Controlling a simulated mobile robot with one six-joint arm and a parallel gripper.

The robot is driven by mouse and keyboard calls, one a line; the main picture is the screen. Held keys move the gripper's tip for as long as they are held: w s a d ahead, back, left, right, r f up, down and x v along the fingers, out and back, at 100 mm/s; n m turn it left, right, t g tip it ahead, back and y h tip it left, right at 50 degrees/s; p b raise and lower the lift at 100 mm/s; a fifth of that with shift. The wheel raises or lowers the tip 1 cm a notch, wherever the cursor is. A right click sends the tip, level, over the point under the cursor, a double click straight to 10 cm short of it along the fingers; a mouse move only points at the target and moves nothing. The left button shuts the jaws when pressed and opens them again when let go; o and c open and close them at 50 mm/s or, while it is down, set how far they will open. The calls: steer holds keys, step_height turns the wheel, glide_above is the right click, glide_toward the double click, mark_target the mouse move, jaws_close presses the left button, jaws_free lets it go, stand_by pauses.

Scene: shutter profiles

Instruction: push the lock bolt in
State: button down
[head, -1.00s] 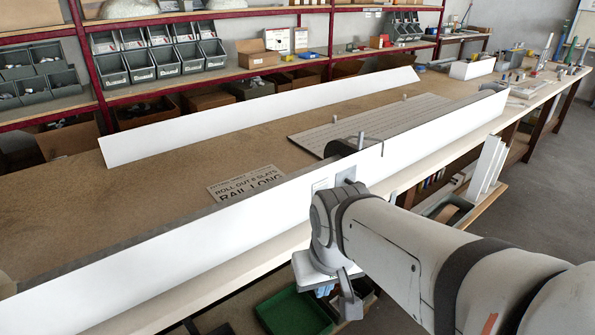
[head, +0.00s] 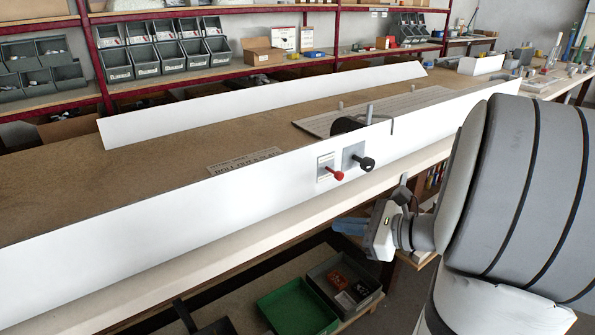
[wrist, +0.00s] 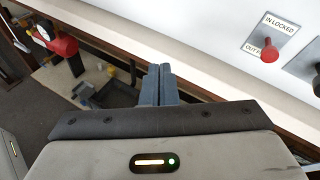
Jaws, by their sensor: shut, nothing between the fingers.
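The lock bolt is a red knob (head: 338,175) that sticks out from a small labelled plate (head: 325,165) on the white front panel (head: 200,215). In the wrist view the red knob (wrist: 269,52) is at the upper right, and its plate reads "IN LOCKED" above and "OUT" below. My gripper (head: 345,222) is below and in front of the panel, to the right of the bolt and apart from it. In the wrist view its blue-grey fingers (wrist: 159,82) are together and empty, to the left of the knob.
A black knob (head: 366,163) on a dark plate is just right of the red one. A pale bench ledge (head: 200,270) runs under the panel. A green bin (head: 298,308) and a grey bin (head: 345,285) are on the shelf below.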

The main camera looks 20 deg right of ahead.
steer(key=w+d+m+t+h+b, duration=0.15)
steer(key=d+m+t+h, duration=0.25)
steer(key=d+m+t, duration=0.55)
steer(key=n+g+b, duration=0.1)
steer(key=n+g, duration=0.1)
steer(key=g, duration=0.1)
glide_toward(342, 177)
steer(key=x, duration=0.6)
steer(key=shift+w+a, duration=0.1)
steer(key=shift+w, duration=0.25)
